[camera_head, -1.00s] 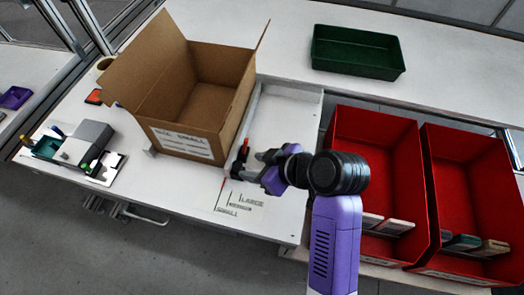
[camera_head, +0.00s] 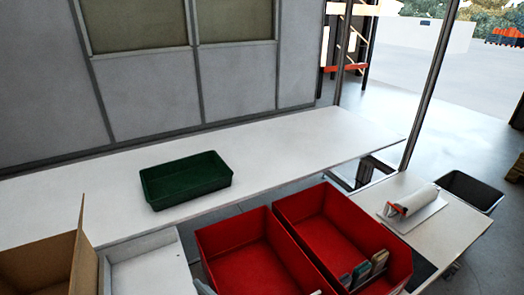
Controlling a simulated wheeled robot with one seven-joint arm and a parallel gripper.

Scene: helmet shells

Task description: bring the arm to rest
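My gripper and nearly all of my arm are out of the head view now. A small grey shape (camera_head: 203,288) shows at the bottom edge, in front of the left red bin; I cannot tell whether it is part of my arm. No helmet shell can be made out.
An open cardboard box (camera_head: 84,262) is cut off at the lower left. A dark green tray (camera_head: 186,180) stands on the long white table (camera_head: 300,150). Two red bins (camera_head: 225,226) (camera_head: 310,200) stand at the front; the right one holds several small packs. A side table (camera_head: 425,240) is at right.

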